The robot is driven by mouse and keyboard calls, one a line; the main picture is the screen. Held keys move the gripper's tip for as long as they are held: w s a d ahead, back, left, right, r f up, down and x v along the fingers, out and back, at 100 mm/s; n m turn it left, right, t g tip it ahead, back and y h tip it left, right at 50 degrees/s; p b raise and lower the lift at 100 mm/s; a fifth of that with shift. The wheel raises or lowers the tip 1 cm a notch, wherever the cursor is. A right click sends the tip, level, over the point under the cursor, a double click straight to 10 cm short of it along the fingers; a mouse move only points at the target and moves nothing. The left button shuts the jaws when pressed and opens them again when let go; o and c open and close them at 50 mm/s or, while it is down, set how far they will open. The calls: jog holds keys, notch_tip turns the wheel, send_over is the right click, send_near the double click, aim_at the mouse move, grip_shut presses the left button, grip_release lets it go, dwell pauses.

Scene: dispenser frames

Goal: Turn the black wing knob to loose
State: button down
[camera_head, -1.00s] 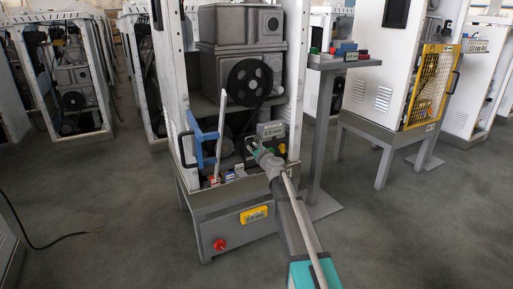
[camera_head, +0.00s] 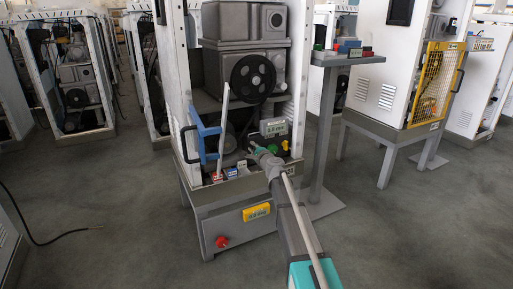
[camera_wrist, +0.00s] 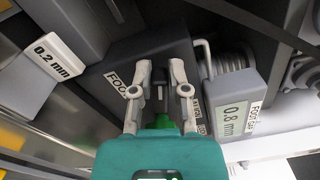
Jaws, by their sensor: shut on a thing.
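My gripper (camera_wrist: 160,75) points into the lower part of the open machine frame, its two grey fingers on either side of a small dark piece (camera_wrist: 160,92). I take this piece for the black wing knob; its wings are mostly hidden between the fingers. A green part (camera_wrist: 160,122) shows just in front of my palm. In the head view my gripper (camera_head: 255,150) is at the machine's lower front, below a grey display box (camera_head: 274,128). The knob is too small to make out there. The display box (camera_wrist: 236,108) reads 0.8 mm in the wrist view.
A grey post (camera_head: 323,130) stands right.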

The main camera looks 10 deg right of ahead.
jog(key=n, duration=0.3)
jog(key=shift+w+d+f, duration=0.1)
jog(key=shift+w+f, duration=0.05)
jog(key=shift+f, duration=0.2)
jog(key=shift+n, duration=0.4)
jog(key=c, duration=0.6)
grip_release()
jog(key=shift+v, duration=6.1)
